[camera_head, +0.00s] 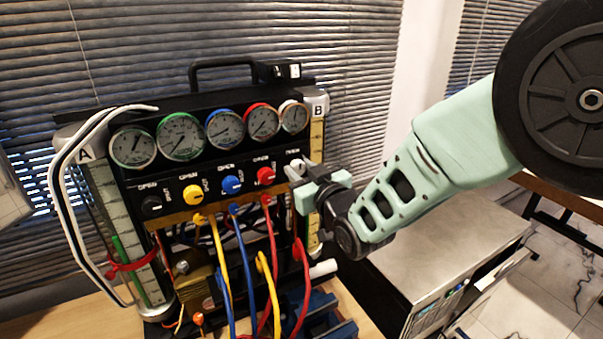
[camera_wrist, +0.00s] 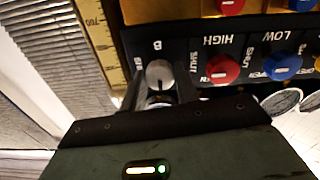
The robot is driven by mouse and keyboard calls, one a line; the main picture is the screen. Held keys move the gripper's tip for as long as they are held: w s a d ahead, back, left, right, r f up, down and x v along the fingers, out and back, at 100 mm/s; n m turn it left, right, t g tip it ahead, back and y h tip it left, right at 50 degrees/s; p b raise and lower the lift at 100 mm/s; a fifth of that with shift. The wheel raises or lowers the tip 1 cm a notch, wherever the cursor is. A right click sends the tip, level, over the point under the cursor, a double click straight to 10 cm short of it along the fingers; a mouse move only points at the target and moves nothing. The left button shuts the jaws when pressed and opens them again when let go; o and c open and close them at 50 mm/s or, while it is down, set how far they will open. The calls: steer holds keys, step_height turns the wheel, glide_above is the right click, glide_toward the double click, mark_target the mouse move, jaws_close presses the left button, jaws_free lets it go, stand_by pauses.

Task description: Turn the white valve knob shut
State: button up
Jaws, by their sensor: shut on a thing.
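The white valve knob (camera_head: 296,164) is at the right end of the row of knobs on the black gauge panel (camera_head: 170,187). In the wrist view the white knob (camera_wrist: 160,73) shows between my two fingers, under the panel's "B" mark. My gripper (camera_head: 298,180) reaches in from the right, and its fingers (camera_wrist: 158,88) are shut on the sides of the knob. The fingers hide part of the knob and its label, so I cannot tell its exact turn angle.
A red knob (camera_head: 265,176) sits close to the left, then blue (camera_head: 231,185), yellow (camera_head: 193,194) and black (camera_head: 151,205) knobs. Several gauges are above. Yellow, blue and red hoses (camera_head: 300,290) hang below. A grey cabinet (camera_head: 450,255) stands at right.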

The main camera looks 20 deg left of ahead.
steer(key=m+b, duration=0.1)
steer(key=b, duration=0.2)
steer(key=f+m+b, duration=0.1)
steer(key=m+b, duration=0.1)
steer(key=b, duration=0.1)
steer(key=shift+w+d+m, duration=0.1)
steer(key=shift+m, duration=0.2)
steer(key=m+b, duration=0.5)
steer(key=b, duration=0.3)
steer(key=shift+r+b, duration=0.1)
steer(key=shift+b, duration=0.25)
steer(key=m+b, duration=0.5)
steer(key=b, duration=0.1)
steer(key=shift+m+b, duration=0.3)
steer(key=m+b, duration=0.3)
steer(key=shift+r, duration=0.2)
steer(key=shift+r+m+b, duration=0.1)
steer(key=shift+m+b, duration=0.2)
steer(key=o, duration=1)
steer(key=shift+c, duration=0.2)
